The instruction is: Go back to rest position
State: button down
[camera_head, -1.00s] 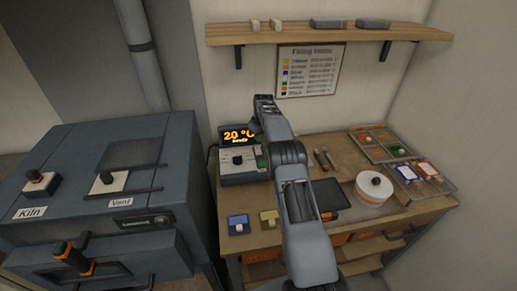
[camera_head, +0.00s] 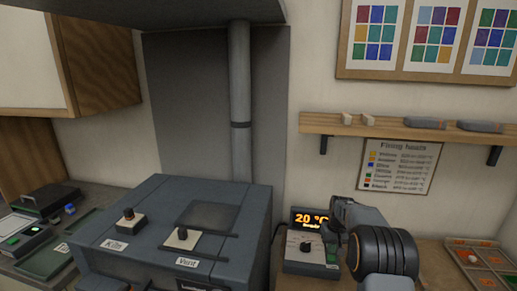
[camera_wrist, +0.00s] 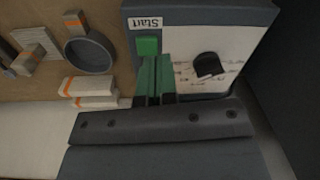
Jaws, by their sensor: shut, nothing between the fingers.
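My gripper (camera_wrist: 155,78) shows in the wrist view with its two green-tipped fingers together and nothing between them. It is over the lower part of the controller box (camera_wrist: 245,12), close to the green Start button (camera_wrist: 148,46) and left of the black knob (camera_wrist: 208,65). I cannot tell whether the fingers touch the box. In the head view my arm (camera_head: 375,240) reaches up beside the controller (camera_head: 300,262), whose display reads 20 °C. The fingertips are hard to make out there.
The kiln (camera_head: 150,225) stands left of the controller, with a pipe (camera_head: 240,110) behind it. A shelf (camera_head: 400,132) hangs above my arm. A palette tray (camera_head: 478,262) lies at right.

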jog(key=s+a+r+t+b, duration=0.1)
jog(key=s+a+r, duration=0.2)
jog(key=s, duration=0.7)
jog(key=s+a+r+t+b, duration=0.1)
jog(key=s+a+r, duration=0.3)
jog(key=s, duration=0.6)
jog(key=s+a+r+t+b, duration=0.1)
jog(key=s+r, duration=0.4)
jog(key=s, duration=0.5)
jog(key=a+t, duration=0.1)
jog(key=a, duration=0.1)
jog(key=shift+s+a+t+b, duration=0.3)
jog(key=shift+s, duration=0.05)
jog(key=c, duration=1.9)
grip_release()
